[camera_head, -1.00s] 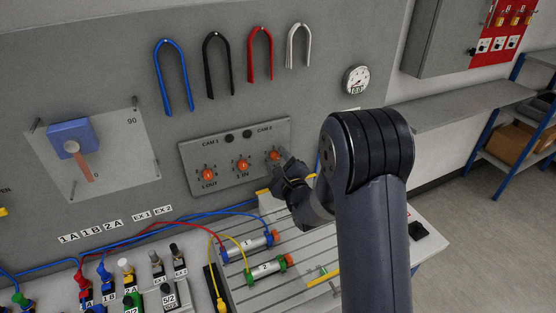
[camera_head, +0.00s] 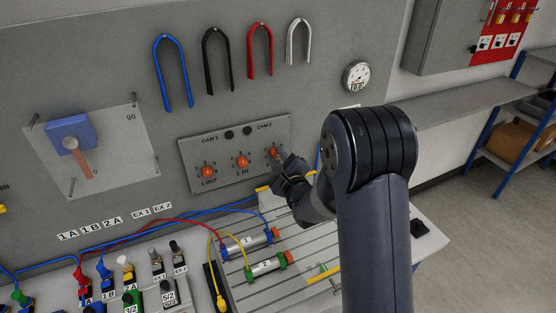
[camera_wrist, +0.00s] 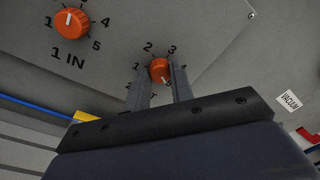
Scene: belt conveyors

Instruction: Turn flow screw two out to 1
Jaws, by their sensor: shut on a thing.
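Flow screw two out is the orange knob (camera_head: 273,152) at the right end of the grey control panel. In the wrist view this knob (camera_wrist: 159,70) sits between my two fingers, with numbers around it. Its white mark appears to point down and to the right, away from the 1 at its left. My gripper (camera_wrist: 161,80) is shut on the knob, one finger on each side. The fingers cover part of the label below and the higher numbers. In the head view my gripper (camera_head: 282,158) is at the knob, partly hidden by my wrist.
The 1 IN knob (camera_head: 242,161) is just left, and the 1 OUT knob (camera_head: 208,172) lies further left. Two cylinders (camera_head: 257,242) with hoses lie on the slotted bench below. A gauge (camera_head: 357,76) is mounted up and to the right.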

